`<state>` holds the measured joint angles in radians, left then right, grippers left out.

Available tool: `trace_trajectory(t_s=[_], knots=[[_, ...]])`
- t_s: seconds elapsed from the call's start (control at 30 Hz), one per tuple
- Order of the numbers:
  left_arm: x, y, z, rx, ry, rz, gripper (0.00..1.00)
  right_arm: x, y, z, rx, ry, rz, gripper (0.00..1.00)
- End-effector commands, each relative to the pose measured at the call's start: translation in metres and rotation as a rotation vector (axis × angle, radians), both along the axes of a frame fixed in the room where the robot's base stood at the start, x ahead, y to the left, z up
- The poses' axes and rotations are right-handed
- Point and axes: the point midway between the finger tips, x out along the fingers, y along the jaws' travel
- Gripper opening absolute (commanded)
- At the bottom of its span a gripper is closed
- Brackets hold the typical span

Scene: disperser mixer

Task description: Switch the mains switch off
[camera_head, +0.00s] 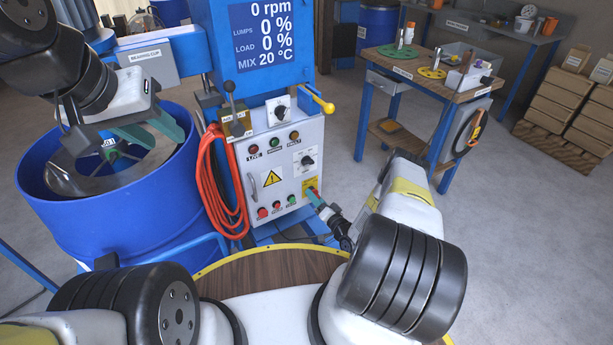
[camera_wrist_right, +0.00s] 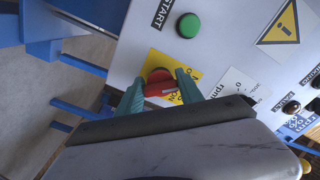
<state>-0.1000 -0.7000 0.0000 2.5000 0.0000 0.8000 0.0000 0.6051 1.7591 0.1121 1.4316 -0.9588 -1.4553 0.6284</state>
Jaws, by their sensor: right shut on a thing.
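The mains switch is a red knob (camera_wrist_right: 158,83) on a yellow plate (camera_wrist_right: 184,66) on the grey control panel; the plate also shows at the panel's lower right in the head view (camera_head: 310,184). My right gripper (camera_wrist_right: 160,92) has its green fingers on either side of the red knob and is shut on it. The knob's handle looks turned across between the fingers. In the head view my right gripper (camera_head: 315,196) is at the panel's lower right. My left gripper (camera_head: 153,128) hangs above the blue drum, away from the panel; its finger gap is unclear.
The blue drum (camera_head: 60,215) stands left of the panel, with an orange hose (camera_head: 222,185) between them. The display (camera_head: 266,35) reads 0 rpm, lumps 0 %, load 0 %, mix 20 °C. A work table (camera_head: 432,72) stands at the right; the floor between is clear.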

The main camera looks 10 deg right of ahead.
Motion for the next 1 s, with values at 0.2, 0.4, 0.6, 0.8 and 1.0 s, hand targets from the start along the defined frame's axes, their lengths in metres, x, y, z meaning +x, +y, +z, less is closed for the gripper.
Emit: trace_trajectory(t_s=[0.2, 0.4, 0.6, 0.8, 1.0], knots=[[0.0000, 0.0000, 0.0000, 0.000, 0.000, 0.000, 0.36, -0.0012, 0.0003, -0.0021, -0.077, -0.023, 0.001, 0.03], [0.0000, 0.0000, 0.0000, 0.000, 0.000, 0.000, 0.36, -0.0012, 0.0003, -0.0024, -0.105, -0.033, 0.001, 0.03], [0.0000, 0.0000, 0.0000, 0.000, 0.000, 0.000, 0.36, -0.0013, 0.0003, -0.0025, -0.110, -0.034, 0.002, 0.03], [0.0000, 0.0000, 0.0000, 0.000, 0.000, 0.000, 0.36, -0.0013, 0.0003, -0.0025, -0.109, -0.034, 0.002, 0.03], [0.0000, 0.0000, 0.0000, 0.000, 0.000, 0.000, 0.36, -0.0007, 0.0000, -0.0018, -0.107, -0.035, 0.001, 0.65]])
